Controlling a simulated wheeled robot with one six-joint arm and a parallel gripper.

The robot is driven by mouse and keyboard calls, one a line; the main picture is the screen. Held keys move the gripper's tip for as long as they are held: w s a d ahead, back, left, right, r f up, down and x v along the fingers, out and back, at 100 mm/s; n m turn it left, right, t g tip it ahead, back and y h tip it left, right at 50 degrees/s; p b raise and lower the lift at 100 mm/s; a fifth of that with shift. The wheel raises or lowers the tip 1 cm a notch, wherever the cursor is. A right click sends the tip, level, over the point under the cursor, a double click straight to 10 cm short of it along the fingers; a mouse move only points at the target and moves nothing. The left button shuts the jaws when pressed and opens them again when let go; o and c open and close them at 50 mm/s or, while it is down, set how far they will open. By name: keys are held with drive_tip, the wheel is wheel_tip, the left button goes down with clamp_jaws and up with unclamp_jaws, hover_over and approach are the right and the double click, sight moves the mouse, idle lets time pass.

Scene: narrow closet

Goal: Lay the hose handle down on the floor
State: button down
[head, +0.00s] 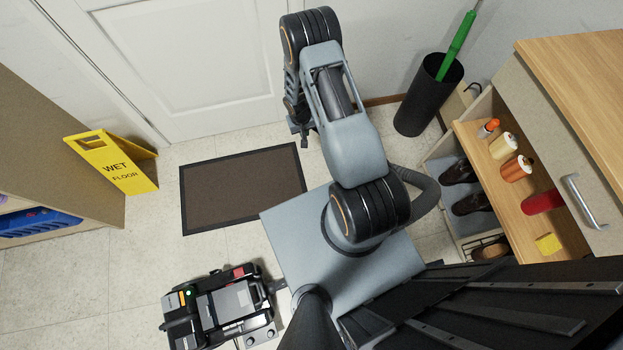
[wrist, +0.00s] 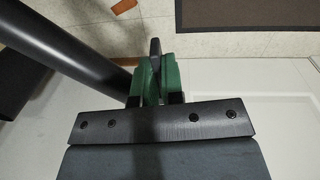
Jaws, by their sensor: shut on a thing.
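My gripper (wrist: 155,97) is shut on a green piece with a dark tip, which I take to be the hose handle (wrist: 171,74). The handle is held between the two dark fingers. A thick dark tube (wrist: 65,42) runs from the upper left toward the handle; I cannot tell whether they are joined. In the head view my arm reaches toward the white door, and its forearm hides most of the gripper and the handle. The tiled floor (head: 225,250) shows around a dark mat.
The brown mat (head: 240,185) lies before the white door (head: 190,60). A yellow wet-floor sign (head: 112,165) stands at left. A black bin (head: 428,100) with a green-handled item stands at right, by an open drawer unit (head: 545,200) with bottles and shoes. Bare tiles lie left of the mat.

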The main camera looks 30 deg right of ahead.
wheel_tip(320, 180, down, 20)
drive_tip(key=s+d+b, duration=0.1)
drive_tip(key=s+b, duration=0.1)
drive_tip(key=b, duration=0.8)
drive_tip(key=m+b, duration=0.1)
drive_tip(key=b, duration=1.1)
hover_over(312, 188)
wheel_tip(312, 188, down, 20)
drive_tip(key=f, duration=0.1)
drive_tip(key=f+b, duration=0.4)
drive_tip(key=b, duration=0.1)
drive_tip(key=s+f+b, duration=0.1)
drive_tip(key=f+b, duration=0.1)
drive_tip(key=f, duration=0.1)
drive_tip(key=shift+a+b, duration=0.4)
drive_tip(key=shift+f+b, duration=0.4)
drive_tip(key=shift+f, duration=0.25)
drive_tip(key=c, duration=1.2)
unclamp_jaws()
drive_tip(key=shift+o, duration=0.2)
wheel_tip(312, 188, up, 14)
drive_tip(key=a+p, duration=0.1)
drive_tip(key=p, duration=0.6)
drive_tip(key=shift+w+a+f, duration=0.1)
